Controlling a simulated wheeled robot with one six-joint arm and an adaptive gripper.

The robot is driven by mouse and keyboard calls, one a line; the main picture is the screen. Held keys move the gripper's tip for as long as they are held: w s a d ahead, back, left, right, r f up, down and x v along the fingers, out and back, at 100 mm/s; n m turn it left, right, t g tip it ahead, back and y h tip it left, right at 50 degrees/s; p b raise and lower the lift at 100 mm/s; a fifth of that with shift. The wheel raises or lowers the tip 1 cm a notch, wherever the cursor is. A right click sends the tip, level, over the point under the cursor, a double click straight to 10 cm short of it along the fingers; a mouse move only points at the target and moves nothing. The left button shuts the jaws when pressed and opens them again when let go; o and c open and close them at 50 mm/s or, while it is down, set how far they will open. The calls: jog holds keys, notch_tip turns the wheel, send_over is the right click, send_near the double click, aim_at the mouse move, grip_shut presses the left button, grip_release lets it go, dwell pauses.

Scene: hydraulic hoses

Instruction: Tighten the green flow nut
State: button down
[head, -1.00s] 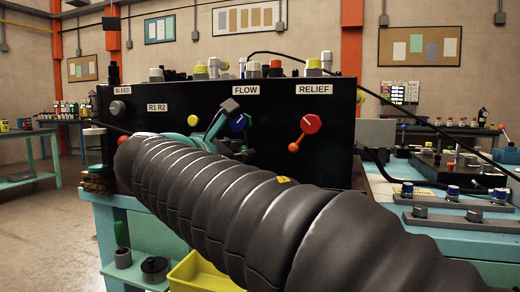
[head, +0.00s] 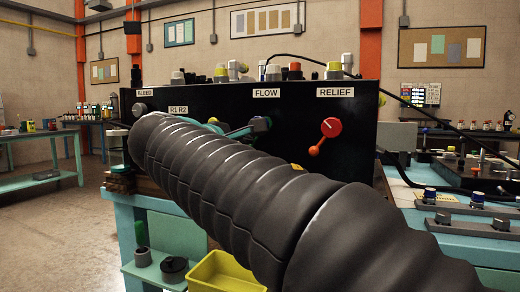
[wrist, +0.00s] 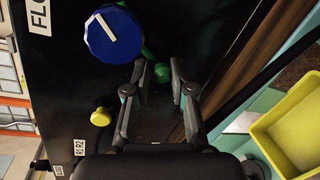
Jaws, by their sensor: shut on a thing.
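The green flow nut shows in the wrist view as a green rounded end (wrist: 162,74) on a short green arm below the blue knob (wrist: 113,34) with its white pointer line. My gripper (wrist: 161,72) has its two dark fingers on either side of the green end and is shut on it. In the head view my gripper (head: 250,128) is partly seen under the FLOW label (head: 267,93). My thick ribbed arm hides the blue knob and the green nut there.
The black panel (head: 230,105) also carries a red relief knob (head: 331,127) with an orange ball lever. A yellow knob (wrist: 100,117) sits beside my gripper in the wrist view. A yellow bin (head: 225,272) stands low under the panel. Hoses and fittings lie on the right bench.

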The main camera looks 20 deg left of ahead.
jog(key=shift+d+r, duration=0.1)
jog(key=shift+d, duration=0.05)
jog(key=c, duration=1.1)
grip_release()
jog(key=shift+w+d, duration=0.15)
jog(key=shift+o, duration=0.2)
jog(key=v, duration=1.2)
jog(key=shift+a, duration=0.2)
